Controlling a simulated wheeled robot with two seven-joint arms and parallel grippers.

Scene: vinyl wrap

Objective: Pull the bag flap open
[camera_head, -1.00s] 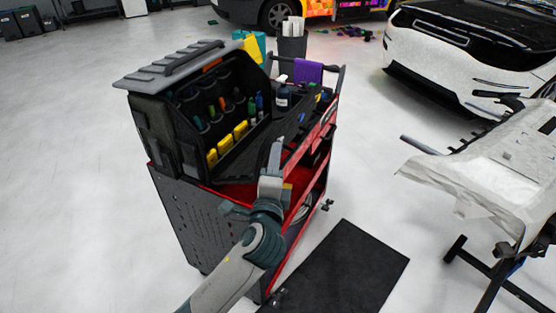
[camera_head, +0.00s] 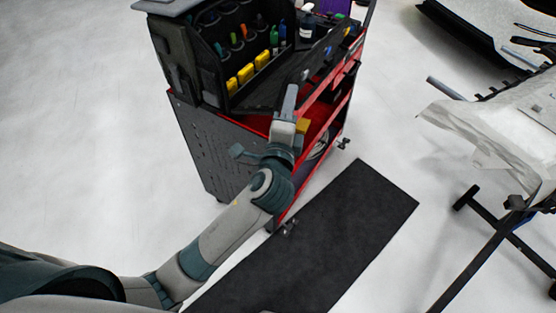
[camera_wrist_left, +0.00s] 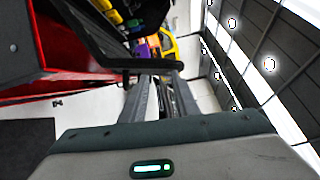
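The black tool bag (camera_head: 180,62) stands on top of a red and grey cart, with bottles and yellow-handled tools inside it. Its dark front flap (camera_head: 268,92) leans outward from the bag. My left gripper (camera_head: 291,100) is at the flap's outer face, near its lower middle. In the left wrist view, the two fingers (camera_wrist_left: 165,97) lie close together and reach a black edge of the flap (camera_wrist_left: 140,63). Whether they are closed on it or only touch it cannot be told. My right gripper is not in view.
The red cart (camera_head: 225,150) has open shelves on its right side, below the gripper. A black mat (camera_head: 330,235) lies on the floor in front. A stand with a pale covered panel (camera_head: 490,135) is at the right. The pale floor at left is clear.

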